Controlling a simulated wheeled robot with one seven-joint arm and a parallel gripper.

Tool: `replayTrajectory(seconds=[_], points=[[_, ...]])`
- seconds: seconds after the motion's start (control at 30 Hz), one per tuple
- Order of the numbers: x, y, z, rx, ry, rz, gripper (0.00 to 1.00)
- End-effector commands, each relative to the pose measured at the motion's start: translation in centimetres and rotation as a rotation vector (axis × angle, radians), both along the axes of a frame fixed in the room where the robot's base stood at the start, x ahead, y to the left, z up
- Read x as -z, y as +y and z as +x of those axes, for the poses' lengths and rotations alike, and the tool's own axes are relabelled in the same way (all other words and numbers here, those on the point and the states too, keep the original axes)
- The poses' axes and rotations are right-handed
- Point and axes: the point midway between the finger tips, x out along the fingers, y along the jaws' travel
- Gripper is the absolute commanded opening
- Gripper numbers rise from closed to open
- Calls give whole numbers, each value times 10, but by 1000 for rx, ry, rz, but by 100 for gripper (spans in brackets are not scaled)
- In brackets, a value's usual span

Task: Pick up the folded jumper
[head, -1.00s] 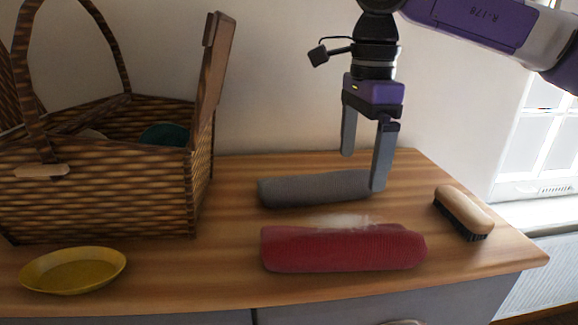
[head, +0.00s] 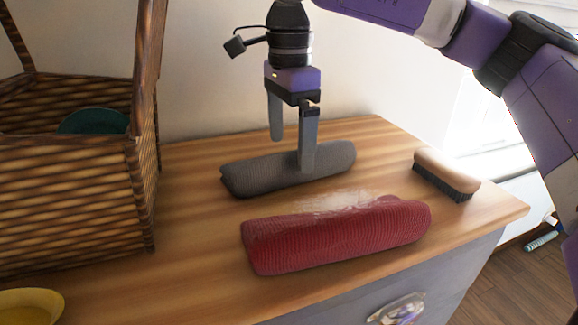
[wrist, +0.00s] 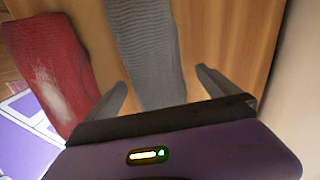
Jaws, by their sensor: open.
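Two folded knitted bundles lie on the wooden dresser top, one grey (head: 250,172) and one red (head: 335,238). The pictures do not settle which one is called the jumper. The grey bundle lies farther back; the red one lies nearer the front edge, with a pale patch along its top. My gripper (head: 291,154) is open and empty, pointing down over the grey bundle right of its middle. In the wrist view, the fingers of my gripper (wrist: 162,79) stand either side of the grey bundle (wrist: 146,45), and the red bundle (wrist: 48,55) lies to the left. I cannot tell whether the fingers touch the cloth.
A wooden brush (head: 446,174) with dark bristles lies at the right of the dresser top (head: 190,215). A wicker basket (head: 75,205) holding a teal thing (head: 93,121) stands at the left. A yellow dish (head: 28,308) is at the front left. A wall is behind.

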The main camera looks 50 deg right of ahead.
Motion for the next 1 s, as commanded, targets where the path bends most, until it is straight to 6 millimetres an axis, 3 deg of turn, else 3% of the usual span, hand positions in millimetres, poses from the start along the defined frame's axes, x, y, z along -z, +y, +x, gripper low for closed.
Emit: replayTrajectory(seconds=[0.03, 0.1, 0.37, 0.47, 0.7, 1.0], points=[[13, 0, 0, 0, 1, 0, 100], [21, 0, 0, 0, 0, 1, 100], [23, 0, 0, 0, 0, 1, 100], [23, 0, 0, 0, 0, 1, 84], [23, 0, 0, -1, 0, 1, 37], [20, 0, 0, -1, -1, 0, 35]])
